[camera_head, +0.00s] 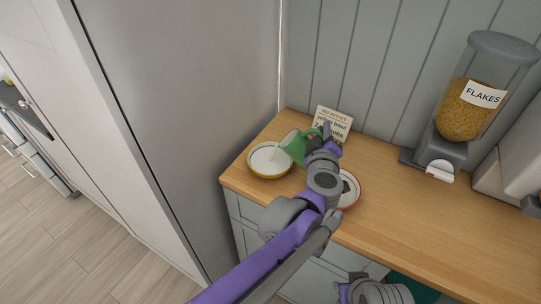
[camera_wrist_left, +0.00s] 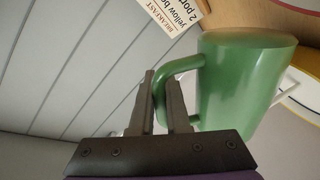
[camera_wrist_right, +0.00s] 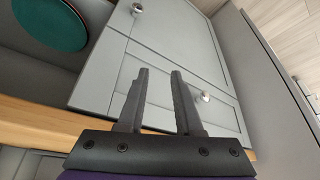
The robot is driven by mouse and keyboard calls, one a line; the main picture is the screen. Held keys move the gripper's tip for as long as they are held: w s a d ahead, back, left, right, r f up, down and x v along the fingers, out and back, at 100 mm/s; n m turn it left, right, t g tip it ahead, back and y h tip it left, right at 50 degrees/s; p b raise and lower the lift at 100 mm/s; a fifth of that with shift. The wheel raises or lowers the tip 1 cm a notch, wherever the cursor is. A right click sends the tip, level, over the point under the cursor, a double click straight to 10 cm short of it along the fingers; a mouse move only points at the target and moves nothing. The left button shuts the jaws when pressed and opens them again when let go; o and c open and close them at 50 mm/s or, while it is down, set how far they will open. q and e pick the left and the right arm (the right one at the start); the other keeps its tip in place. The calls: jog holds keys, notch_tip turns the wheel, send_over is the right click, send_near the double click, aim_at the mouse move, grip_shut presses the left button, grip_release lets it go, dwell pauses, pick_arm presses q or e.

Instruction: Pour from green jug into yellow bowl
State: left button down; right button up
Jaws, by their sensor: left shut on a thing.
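The green jug (camera_head: 294,146) is tilted to the left, its mouth above the yellow-rimmed bowl (camera_head: 256,171). My left gripper (camera_head: 318,143) is shut on the jug's handle and holds it above the worktop. In the left wrist view the jug (camera_wrist_left: 240,85) fills the right side, with its handle between my left fingers (camera_wrist_left: 158,72). A thin pale streak shows between the jug's mouth and the bowl. The bowl's inside looks pale; I cannot tell its level. My right gripper (camera_wrist_right: 160,72) is open and empty, in front of the grey cupboard doors.
A breakfast card (camera_head: 335,119) stands at the wall behind the jug. A red-rimmed bowl (camera_head: 355,196) with something dark inside is partly hidden by my left arm. A flakes dispenser (camera_head: 462,110) stands at the right. The wooden worktop (camera_head: 430,215) is clear at front right.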

pick_arm(q)
jog(key=shift+r, duration=0.1)
jog(key=s+d+m+t+b, duration=0.1)
jog(key=s+d+m, duration=0.1)
jog(key=d+m, duration=0.3)
jog(key=shift+d+r+m+t+y, duration=0.3)
jog(key=shift+d+m+t, duration=0.1)
jog(key=shift+m, duration=1.8)
jog(key=shift+w, duration=0.1)
jog(key=shift+a, duration=0.15)
